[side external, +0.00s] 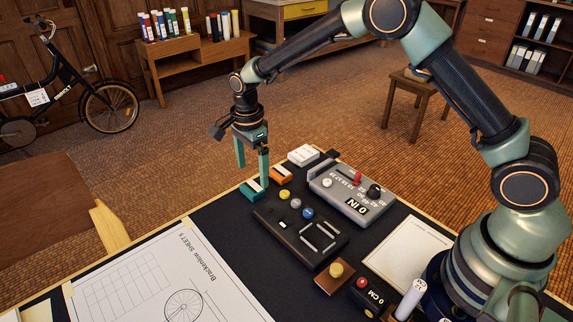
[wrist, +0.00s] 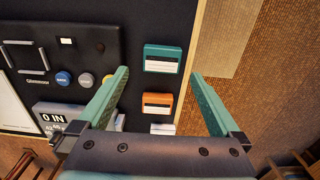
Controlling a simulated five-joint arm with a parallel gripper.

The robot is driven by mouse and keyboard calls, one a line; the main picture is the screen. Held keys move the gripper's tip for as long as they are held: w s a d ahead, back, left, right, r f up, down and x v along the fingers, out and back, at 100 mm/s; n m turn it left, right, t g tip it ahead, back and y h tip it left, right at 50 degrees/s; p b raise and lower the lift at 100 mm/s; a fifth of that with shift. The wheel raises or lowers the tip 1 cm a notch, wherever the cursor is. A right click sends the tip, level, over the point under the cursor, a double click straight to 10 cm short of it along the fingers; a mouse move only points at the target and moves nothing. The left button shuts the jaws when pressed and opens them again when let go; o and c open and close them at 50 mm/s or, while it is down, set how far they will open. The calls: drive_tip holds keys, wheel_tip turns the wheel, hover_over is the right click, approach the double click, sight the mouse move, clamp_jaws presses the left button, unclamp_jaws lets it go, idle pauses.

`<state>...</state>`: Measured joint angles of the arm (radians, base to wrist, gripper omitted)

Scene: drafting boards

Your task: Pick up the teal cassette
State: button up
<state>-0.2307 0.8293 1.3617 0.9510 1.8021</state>
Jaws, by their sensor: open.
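The teal cassette (side external: 254,190) lies flat near the far edge of the dark desk top, with a pale label. In the wrist view the teal cassette (wrist: 163,58) lies just beyond the fingertips, between their lines. My gripper (side external: 253,163) is open and empty above the desk edge; in the side view one finger stands close over the teal cassette. In the wrist view my gripper (wrist: 161,72) has its two green fingers spread wide on either side of the cassettes. I cannot tell the exact height of the fingertips.
An orange cassette (side external: 281,174) and a white cassette (side external: 304,155) lie in a row beside the teal one. A dark panel with knobs (side external: 300,233) and a grey device reading "0 IN" (side external: 350,194) stand close by. The desk edge (wrist: 199,40) is near the cassettes.

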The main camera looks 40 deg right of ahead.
sight(252, 187)
drive_tip(key=f, duration=0.5)
drive_tip(key=shift+w+a, duration=0.1)
drive_tip(key=shift+a, duration=0.1)
drive_tip(key=shift+c, duration=0.3)
drive_tip(key=c, duration=1.3)
drive_tip(key=shift+r, duration=0.1)
